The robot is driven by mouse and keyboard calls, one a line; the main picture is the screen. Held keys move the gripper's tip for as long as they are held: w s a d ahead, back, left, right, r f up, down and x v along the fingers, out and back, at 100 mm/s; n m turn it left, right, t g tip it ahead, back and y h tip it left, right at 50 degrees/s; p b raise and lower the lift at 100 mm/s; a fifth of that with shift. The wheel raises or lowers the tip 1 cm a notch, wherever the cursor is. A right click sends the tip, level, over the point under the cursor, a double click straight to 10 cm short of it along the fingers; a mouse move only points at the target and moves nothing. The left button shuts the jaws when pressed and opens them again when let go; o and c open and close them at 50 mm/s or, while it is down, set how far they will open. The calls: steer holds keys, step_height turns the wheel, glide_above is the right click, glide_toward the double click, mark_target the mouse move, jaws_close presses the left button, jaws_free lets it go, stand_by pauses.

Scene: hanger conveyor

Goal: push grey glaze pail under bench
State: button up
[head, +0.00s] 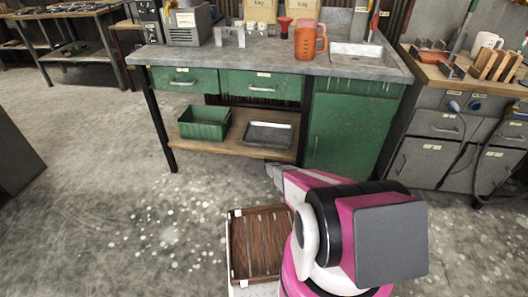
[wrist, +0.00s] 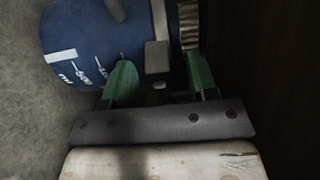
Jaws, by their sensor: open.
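I cannot make out a grey glaze pail in either view. The bench (head: 262,60) stands ahead, with a grey top, green drawers and a low wooden shelf (head: 215,143). My gripper (wrist: 161,80) is open, with its green fingertips apart in the wrist view. A blue rounded vessel (wrist: 75,45) with white scale marks lies just beyond the fingertips, at the upper left. I cannot tell whether they touch it. In the head view my arm reaches toward the bench's lower shelf, and the gripper is mostly hidden there. The blue vessel does not show there.
A green bin (head: 204,122) and a dark tray (head: 268,135) sit on the low shelf. A green cabinet door (head: 350,130) closes the bench's right side. An orange jug (head: 309,40) stands on top. The concrete floor (head: 110,215) at left is clear.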

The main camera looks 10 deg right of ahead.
jaws_close()
stand_by(1.4)
